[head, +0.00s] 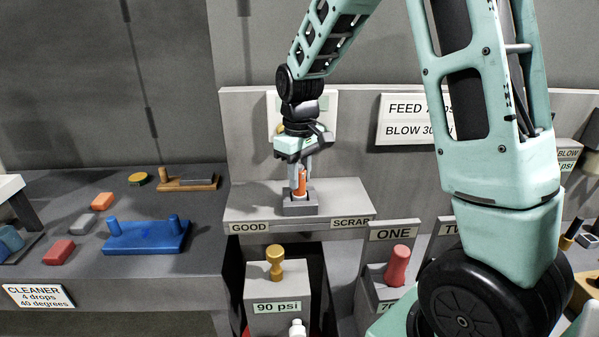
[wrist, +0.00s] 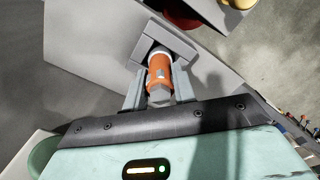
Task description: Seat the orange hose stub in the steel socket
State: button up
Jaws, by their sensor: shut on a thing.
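The orange hose stub (head: 300,184) stands upright over the grey steel socket (head: 299,207) on the ledge between the GOOD and SCRAP labels. My gripper (head: 300,168) is above it, pointing down, with its fingers shut on the stub. In the wrist view the stub (wrist: 159,72) shows orange with a pale band and a grey end, between the two gripper fingers (wrist: 159,88). The socket block (wrist: 165,40) lies just beyond it. The stub's lower end appears to be at or in the socket; how deep it sits cannot be told.
Below the ledge (head: 255,205) stand a yellow knob (head: 275,262) on the 90 psi box and a red knob (head: 397,266) under the ONE sign. A blue fixture (head: 146,237) and loose blocks lie on the left bench. A grey wall panel rises behind the ledge.

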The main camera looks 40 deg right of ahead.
jog(key=shift+f, duration=0.15)
jog(key=o, duration=1)
notch_tip(320, 180, up, 12)
jog(key=b, duration=0.3)
jog(key=s+a+f+n, duration=0.25)
jog(key=s+a, duration=0.25)
jog(key=a, duration=0.4)
jog(key=s+a+f+n, duration=0.1)
jog(key=s+a+f, duration=0.35)
jog(key=a, duration=0.45)
jog(key=s+a+f, duration=0.2)
jog(key=s, duration=0.3)
jog(key=s+a+f+n, duration=0.1)
jog(key=s+a+f, duration=0.1)
jog(key=s, duration=0.3)
jog(key=s+a+f+n, duration=0.1)
jog(key=s+a+f, duration=0.1)
jog(key=s, duration=0.2)
jog(key=shift+s+a+f+y, duration=0.1)
jog(key=shift+s+a+y, duration=0.2)
jog(key=shift+s, duration=0.1)
